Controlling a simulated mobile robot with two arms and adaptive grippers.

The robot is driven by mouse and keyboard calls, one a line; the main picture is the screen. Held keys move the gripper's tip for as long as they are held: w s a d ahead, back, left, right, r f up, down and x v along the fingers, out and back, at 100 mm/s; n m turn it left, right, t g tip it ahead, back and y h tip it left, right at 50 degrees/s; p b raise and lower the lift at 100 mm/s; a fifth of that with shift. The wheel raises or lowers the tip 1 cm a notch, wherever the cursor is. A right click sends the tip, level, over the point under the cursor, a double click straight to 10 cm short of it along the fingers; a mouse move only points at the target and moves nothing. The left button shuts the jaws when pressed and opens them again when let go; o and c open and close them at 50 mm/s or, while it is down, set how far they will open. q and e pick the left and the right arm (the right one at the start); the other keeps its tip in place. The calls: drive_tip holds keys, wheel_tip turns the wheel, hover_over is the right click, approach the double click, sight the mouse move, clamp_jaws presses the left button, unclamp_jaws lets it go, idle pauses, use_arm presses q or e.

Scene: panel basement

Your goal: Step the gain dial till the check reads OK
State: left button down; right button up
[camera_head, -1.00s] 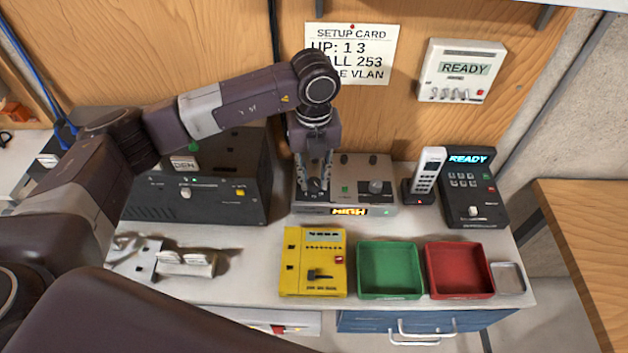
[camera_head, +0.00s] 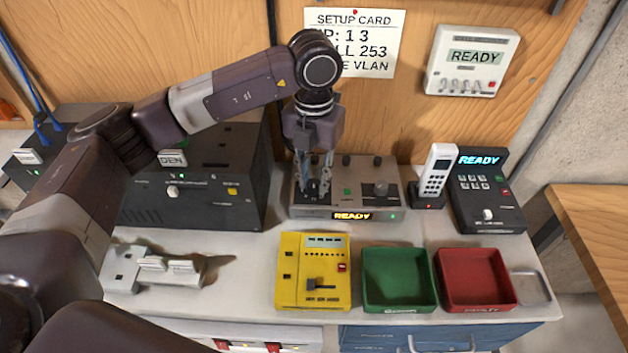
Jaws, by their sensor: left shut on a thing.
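A grey box with knobs (camera_head: 345,170) stands at the back of the bench, and its small amber display (camera_head: 352,216) reads READY. My left gripper (camera_head: 314,190) points down over the left part of this box. Its fingers are shut on a small dark dial there, mostly hidden between them. The setup card (camera_head: 354,42) hangs on the wall behind, partly covered by my left arm. My right gripper is not in view.
A yellow box (camera_head: 314,258), a green tray (camera_head: 399,306) and a red tray (camera_head: 476,305) stand in front. A black case (camera_head: 235,165) is at left. A handset (camera_head: 437,172), a black keypad unit (camera_head: 486,192) and a wall panel (camera_head: 472,60) reading READY are at right.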

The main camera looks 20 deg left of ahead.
sight(314, 183)
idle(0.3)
use_arm(q)
drive_tip(key=c, duration=1.7)
unclamp_jaws()
drive_tip(key=shift+o, duration=0.2)
drive_tip(key=shift+r, duration=0.1)
wheel_tip(314, 183, up, 7)
drive_tip(key=shift+r, duration=0.2)
drive_tip(key=shift+f, duration=0.1)
